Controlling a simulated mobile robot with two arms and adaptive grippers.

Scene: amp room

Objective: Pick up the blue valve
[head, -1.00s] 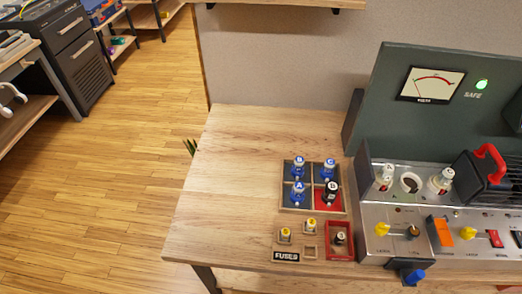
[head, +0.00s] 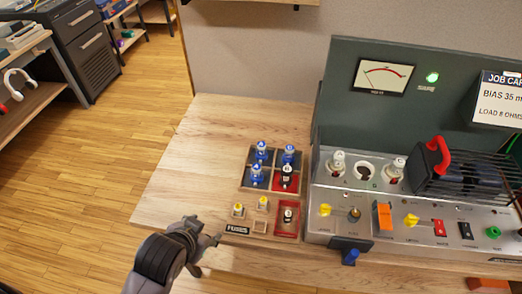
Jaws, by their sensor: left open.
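Several valves stand in a divided wooden tray (head: 241,184). Three are blue with white-and-blue tops: one at back left (head: 261,152), one at back right (head: 289,155) and one at front left (head: 256,176). A black valve (head: 287,174) stands in the red front-right compartment. My left gripper (head: 208,254) is open and empty near the table's front edge, left of and nearer than the tray, apart from all valves. My right gripper is not in view.
Small fuses (head: 238,210) and a red tray (head: 287,233) with a black-and-white piece lie in front. The wooden table (head: 185,160) is clear left of the tray.

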